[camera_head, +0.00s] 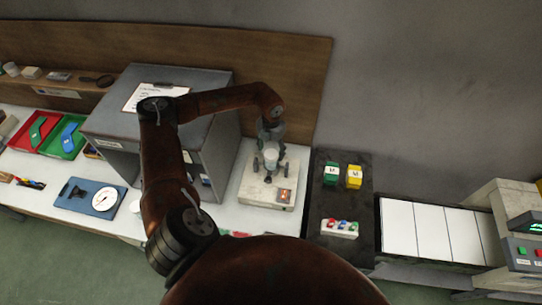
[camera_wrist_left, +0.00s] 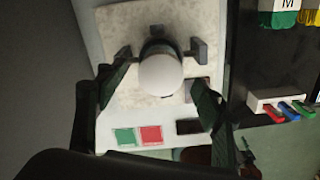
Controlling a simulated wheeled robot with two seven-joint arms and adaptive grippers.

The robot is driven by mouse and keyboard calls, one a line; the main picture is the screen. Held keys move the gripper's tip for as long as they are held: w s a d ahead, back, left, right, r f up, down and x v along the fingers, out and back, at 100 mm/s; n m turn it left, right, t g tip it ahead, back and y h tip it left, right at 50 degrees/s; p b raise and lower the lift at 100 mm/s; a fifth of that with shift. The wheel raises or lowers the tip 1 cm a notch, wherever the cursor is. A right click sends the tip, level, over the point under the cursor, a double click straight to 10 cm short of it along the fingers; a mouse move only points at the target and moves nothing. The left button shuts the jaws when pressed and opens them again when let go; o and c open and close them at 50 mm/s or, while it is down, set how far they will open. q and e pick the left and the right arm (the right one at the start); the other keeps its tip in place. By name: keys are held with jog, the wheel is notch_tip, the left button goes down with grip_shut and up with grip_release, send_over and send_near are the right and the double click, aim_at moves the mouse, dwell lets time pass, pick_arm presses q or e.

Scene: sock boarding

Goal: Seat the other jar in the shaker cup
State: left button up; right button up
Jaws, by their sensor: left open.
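The shaker (camera_head: 252,190) is a pale speckled block with a small panel (camera_head: 284,196) at its front corner. It also shows in the left wrist view (camera_wrist_left: 118,30). A white rounded jar top (camera_wrist_left: 160,74) stands over the middle of the shaker, between grey side clamps (camera_wrist_left: 198,50). The cup below is mostly hidden, so I cannot tell how deep the jar sits. My left gripper (camera_head: 270,150) is open above the shaker, with its dark fingers on both sides of the jar and apparent gaps. My right gripper is not in view.
A black stand (camera_head: 340,205) right of the shaker carries green and yellow packs (camera_head: 342,175) and a white holder with coloured clips (camera_head: 340,228). A grey cabinet (camera_head: 112,122) stands left. Red and green trays (camera_head: 64,150) and a blue scale (camera_head: 90,200) lie farther left.

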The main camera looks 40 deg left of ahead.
pick_arm(q)
notch_tip(320, 180, up, 8)
jog(key=shift+f+b, duration=0.25)
jog(key=shift+b, duration=0.55)
jog(key=shift+r, duration=0.45)
